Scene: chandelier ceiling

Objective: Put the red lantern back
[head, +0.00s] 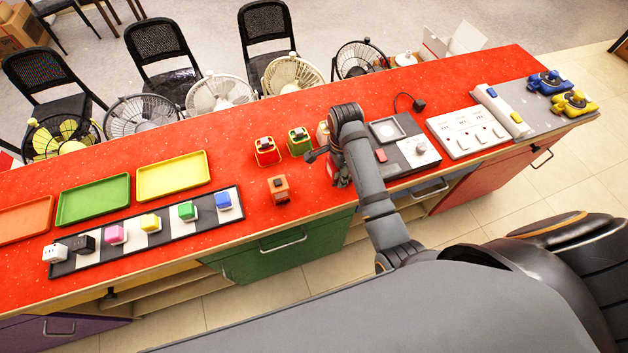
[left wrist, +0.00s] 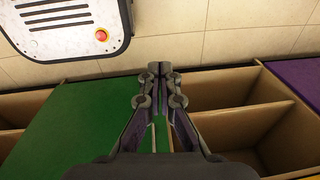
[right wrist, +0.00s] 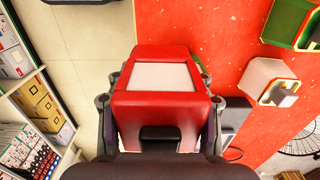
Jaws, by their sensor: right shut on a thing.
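My right gripper (right wrist: 160,112) is shut on a red lantern (right wrist: 158,108), a boxy body with a pale panel, in the right wrist view. In the head view my right gripper and forearm hide most of it, beside the grey control panel. Another red lantern (head: 266,153) with a dark top stands on the red counter to the left. A green lantern (head: 299,142) stands next to it, and a pale pinkish lantern (head: 322,132) is partly behind my arm. An orange lantern (head: 278,189) stands nearer the front edge. My left gripper (left wrist: 160,70) has its fingertips together, empty, and shows only in the left wrist view.
On the counter (head: 230,165), a striped strip (head: 164,240) holds several coloured blocks, with trays (head: 92,198) behind it. A knob panel (head: 412,158) and a socket board (head: 467,131) lie to the right. Fans and chairs stand behind.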

